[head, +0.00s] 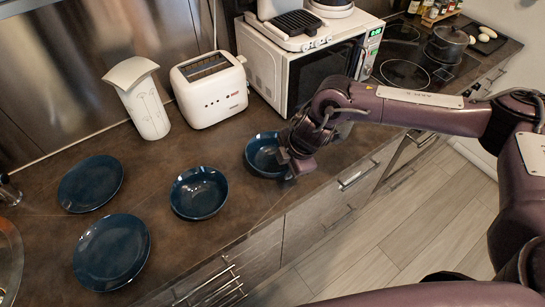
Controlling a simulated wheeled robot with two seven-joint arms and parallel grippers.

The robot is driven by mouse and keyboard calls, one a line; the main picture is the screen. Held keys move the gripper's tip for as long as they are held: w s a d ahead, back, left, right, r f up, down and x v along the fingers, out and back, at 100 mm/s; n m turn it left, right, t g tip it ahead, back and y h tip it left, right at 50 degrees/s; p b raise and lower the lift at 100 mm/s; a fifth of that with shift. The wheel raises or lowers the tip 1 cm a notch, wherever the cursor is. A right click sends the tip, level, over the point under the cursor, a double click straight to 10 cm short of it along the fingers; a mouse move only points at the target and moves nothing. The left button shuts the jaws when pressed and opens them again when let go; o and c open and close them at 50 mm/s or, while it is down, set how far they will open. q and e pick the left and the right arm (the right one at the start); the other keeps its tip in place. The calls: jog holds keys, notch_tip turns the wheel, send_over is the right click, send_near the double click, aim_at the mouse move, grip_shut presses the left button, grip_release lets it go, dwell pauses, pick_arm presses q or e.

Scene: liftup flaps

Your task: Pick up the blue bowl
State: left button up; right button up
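A dark blue bowl (258,154) stands near the counter's front edge, and its right side is partly hidden by my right gripper. My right gripper (292,164) is at that bowl's right rim. I cannot tell whether it touches the rim or whether its fingers are open. A second dark blue bowl (199,192) stands upright to the left, apart from the gripper, and looks empty. My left gripper is not in view.
Two dark blue plates, one at the back (90,184) and one at the front (112,252), lie on the left of the counter. A white toaster (211,90), a white jug-like container (140,98) and a microwave (312,65) stand along the back. A pot (446,44) sits on the hob.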

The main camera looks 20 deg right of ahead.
aim_at(281, 172)
jog(key=p+x, duration=0.1)
jog(key=x, duration=0.3)
jog(key=shift+f+p, duration=0.3)
jog(key=shift+p, duration=0.1)
jog(key=shift+w+a+f, duration=0.1)
jog(key=shift+w+f, duration=0.05)
jog(key=shift+f, duration=0.25)
grip_shut()
